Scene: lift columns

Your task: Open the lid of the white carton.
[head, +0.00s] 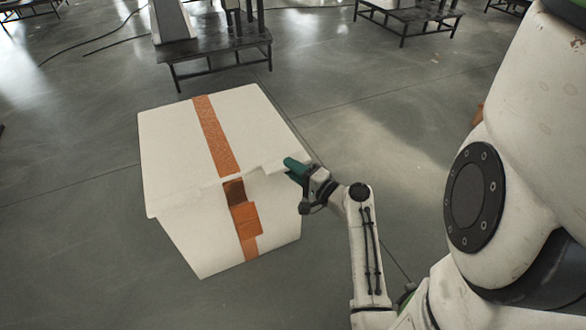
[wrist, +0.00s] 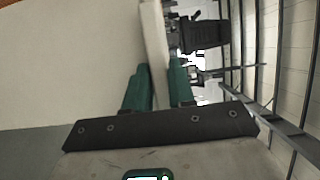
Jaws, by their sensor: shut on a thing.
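The white carton (head: 200,240) stands on the floor left of my arm in the head view. Its white lid (head: 170,150) lies across the top, with an orange band (head: 214,135) running over it and down the front. A darker orange patch shows at the lid's front edge. I cannot tell whether the lid is slightly raised. My gripper (head: 293,166) is at the lid's front right corner. In the wrist view, the green fingers of my gripper (wrist: 158,72) sit on either side of the thin pale lid edge (wrist: 154,40) and are shut on it.
A dark low table (head: 215,48) stands behind the carton, with objects on it. Another dark table (head: 410,14) is at the back right. A black cable (head: 95,42) lies on the floor at the back left. The grey floor around the carton is clear.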

